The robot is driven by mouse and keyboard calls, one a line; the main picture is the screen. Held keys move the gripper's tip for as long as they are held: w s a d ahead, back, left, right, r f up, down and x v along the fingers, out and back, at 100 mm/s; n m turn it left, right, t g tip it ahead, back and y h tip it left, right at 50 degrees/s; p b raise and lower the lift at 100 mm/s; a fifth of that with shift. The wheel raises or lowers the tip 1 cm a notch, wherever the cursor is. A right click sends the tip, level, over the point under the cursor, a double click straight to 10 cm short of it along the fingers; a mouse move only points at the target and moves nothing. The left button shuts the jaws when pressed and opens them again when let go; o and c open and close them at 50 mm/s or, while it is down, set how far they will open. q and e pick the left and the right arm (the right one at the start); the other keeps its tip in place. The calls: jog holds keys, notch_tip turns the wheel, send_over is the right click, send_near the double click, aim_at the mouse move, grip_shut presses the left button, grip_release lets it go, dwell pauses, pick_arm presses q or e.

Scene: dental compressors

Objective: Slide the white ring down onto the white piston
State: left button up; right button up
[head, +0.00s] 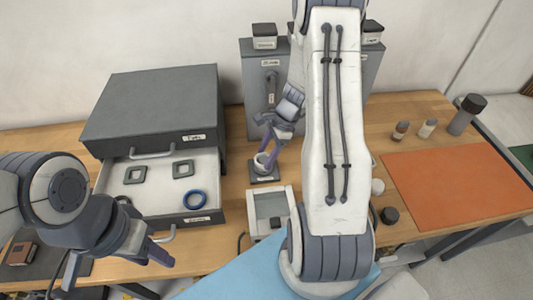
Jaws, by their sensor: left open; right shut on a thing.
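My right gripper (265,154) points down between the open drawer and my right arm's big link. Its purple fingers are shut on a small white part (262,159), which looks like the white ring. This part is directly over a dark square base (265,179), where the white piston appears to stand. Ring and piston blend together at this size, so I cannot tell whether the ring is around the piston or just above it. My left gripper (166,252) is open and empty, low in front of the drawer.
A grey drawer unit (150,95) has its drawer (150,212) pulled out, holding a blue ring (195,199) and square gaskets (183,168). A white-grey tray (270,207) stands in front of the base. An orange mat (455,175) lies clear at right, with small bottles (427,128) behind.

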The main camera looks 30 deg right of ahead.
jog(key=shift+f+b, duration=1.05)
jog(key=shift+f, duration=0.25)
jog(key=o, duration=1.3)
jog(key=shift+c, duration=0.2)
jog(key=shift+r, duration=0.15)
notch_tip(320, 180, up, 9)
jog(key=p, duration=0.8)
jog(key=shift+p, duration=0.3)
